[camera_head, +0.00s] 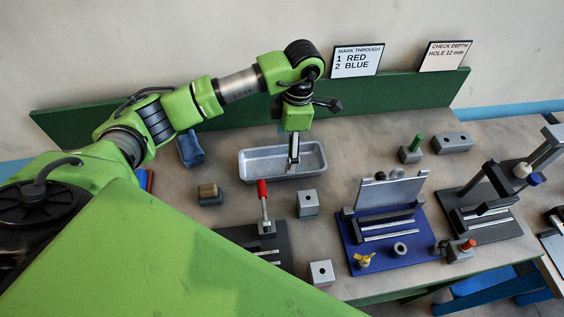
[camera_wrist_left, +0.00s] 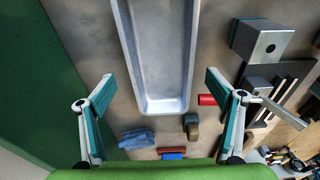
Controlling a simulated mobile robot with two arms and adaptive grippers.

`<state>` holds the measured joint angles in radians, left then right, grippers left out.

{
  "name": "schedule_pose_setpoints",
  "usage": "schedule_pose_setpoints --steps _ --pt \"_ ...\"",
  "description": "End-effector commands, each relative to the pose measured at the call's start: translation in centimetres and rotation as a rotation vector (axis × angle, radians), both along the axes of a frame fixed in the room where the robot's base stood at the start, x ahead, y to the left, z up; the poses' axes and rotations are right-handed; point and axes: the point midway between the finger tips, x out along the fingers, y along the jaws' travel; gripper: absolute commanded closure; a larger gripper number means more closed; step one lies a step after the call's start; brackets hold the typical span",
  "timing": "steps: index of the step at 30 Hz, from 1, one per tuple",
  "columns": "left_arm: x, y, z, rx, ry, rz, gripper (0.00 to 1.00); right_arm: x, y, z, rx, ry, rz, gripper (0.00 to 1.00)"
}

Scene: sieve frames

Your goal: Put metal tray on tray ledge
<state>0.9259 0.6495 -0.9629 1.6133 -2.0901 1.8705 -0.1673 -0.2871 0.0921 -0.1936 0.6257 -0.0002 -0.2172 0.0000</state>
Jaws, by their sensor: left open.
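The metal tray (camera_head: 260,165) is a shallow, empty, pale grey rectangular pan on the bench below the green back panel. In the left wrist view the tray (camera_wrist_left: 163,40) extends up out of the picture, with its near end between my fingers. My left gripper (camera_head: 293,157) points down over the tray, right of its middle. In the left wrist view its fingers (camera_wrist_left: 160,78) are spread wide, one on each side of the tray, with nothing held. Contact with the tray cannot be told. I cannot make out which part is the tray ledge. My right gripper is not in view.
A red-handled clamp (camera_head: 262,192) and a drilled grey block (camera_head: 307,204) stand in front of the tray. A blue cloth (camera_head: 190,149) and a brown-topped block (camera_head: 208,195) lie to its left. A blue fixture (camera_head: 390,257) stands right. The green panel (camera_head: 400,92) runs behind.

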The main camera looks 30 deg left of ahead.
Motion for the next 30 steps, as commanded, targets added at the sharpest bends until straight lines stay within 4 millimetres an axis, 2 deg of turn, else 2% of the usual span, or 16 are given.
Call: schedule_pose_setpoints --steps 3,7,9,15,22,27,30 --pt "-0.1 0.1 -0.5 0.000 0.000 0.001 0.15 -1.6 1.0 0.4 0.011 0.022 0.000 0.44" --pt "-0.6 0.4 -1.9 0.000 0.005 0.000 0.15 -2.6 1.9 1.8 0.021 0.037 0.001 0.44" --pt "-0.8 0.7 -2.9 0.001 0.004 0.001 0.15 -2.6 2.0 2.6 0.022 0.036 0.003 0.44" --pt "-0.8 0.8 -5.3 0.000 0.000 0.000 0.15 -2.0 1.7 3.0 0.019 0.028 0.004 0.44" --pt "-0.7 0.8 -5.5 0.000 -0.001 0.000 0.15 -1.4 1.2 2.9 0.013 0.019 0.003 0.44" --pt "-0.7 0.8 -5.5 0.000 -0.001 -0.001 0.59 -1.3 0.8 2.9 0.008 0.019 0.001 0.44" --pt "-0.6 0.8 -5.4 -0.001 -0.003 0.000 0.78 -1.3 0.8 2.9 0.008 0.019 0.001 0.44"
